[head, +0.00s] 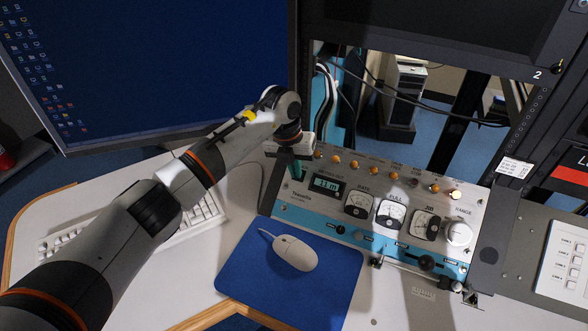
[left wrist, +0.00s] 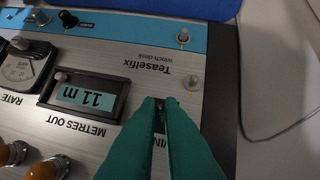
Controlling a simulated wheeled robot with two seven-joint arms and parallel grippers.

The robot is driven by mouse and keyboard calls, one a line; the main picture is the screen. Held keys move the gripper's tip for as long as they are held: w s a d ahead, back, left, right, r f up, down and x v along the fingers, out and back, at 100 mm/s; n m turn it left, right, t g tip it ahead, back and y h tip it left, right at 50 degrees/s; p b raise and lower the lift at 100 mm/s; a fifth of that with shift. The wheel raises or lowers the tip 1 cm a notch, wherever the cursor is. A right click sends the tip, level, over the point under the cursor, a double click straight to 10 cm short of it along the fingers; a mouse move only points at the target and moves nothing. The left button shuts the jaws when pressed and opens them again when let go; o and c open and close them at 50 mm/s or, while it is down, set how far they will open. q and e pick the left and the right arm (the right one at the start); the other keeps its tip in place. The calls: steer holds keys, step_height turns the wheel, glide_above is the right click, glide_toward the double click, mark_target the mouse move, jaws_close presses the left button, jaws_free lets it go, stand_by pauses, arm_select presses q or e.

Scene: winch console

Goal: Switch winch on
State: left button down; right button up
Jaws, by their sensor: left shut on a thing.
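The winch console (head: 312,207) is a grey and light-blue panel, marked "Teaselfix winch desk" in the left wrist view (left wrist: 140,62). My left gripper (head: 297,172) has green fingers that reach down to the console's upper left corner. In the left wrist view its fingertips (left wrist: 162,103) are closed together at the panel, beside a label starting "WIN". They are shut on a small dark part there, likely the winch switch, mostly hidden by the fingers. I cannot tell which way it is set. The "METRES OUT" display (left wrist: 84,97) reads 11 m. My right gripper is not in view.
The console carries orange lamps, the rightmost lamp (head: 455,195) bright, several dial gauges (head: 391,213) and a range knob (head: 459,233). A mouse (head: 295,253) lies on a blue mat (head: 250,283) in front. A keyboard (head: 203,216) is under my left arm; a monitor (head: 150,70) stands behind.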

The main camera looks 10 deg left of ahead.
arm_select(q)
steer(key=shift+w+d+f+g+y+b, duration=0.1)
steer(key=shift+w+g+y+b, duration=0.2)
steer(key=shift+g+b, duration=0.55)
steer(key=shift+w+g, duration=0.1)
steer(key=shift+g, duration=0.15)
steer(key=shift+r, duration=0.2)
steer(key=c, duration=1.6)
jaws_free()
steer(key=shift+o, duration=0.2)
steer(key=shift+r, duration=0.1)
step_height(320, 180, up, 12)
steer(key=w+a+b, duration=0.1)
steer(key=shift+w, duration=0.2)
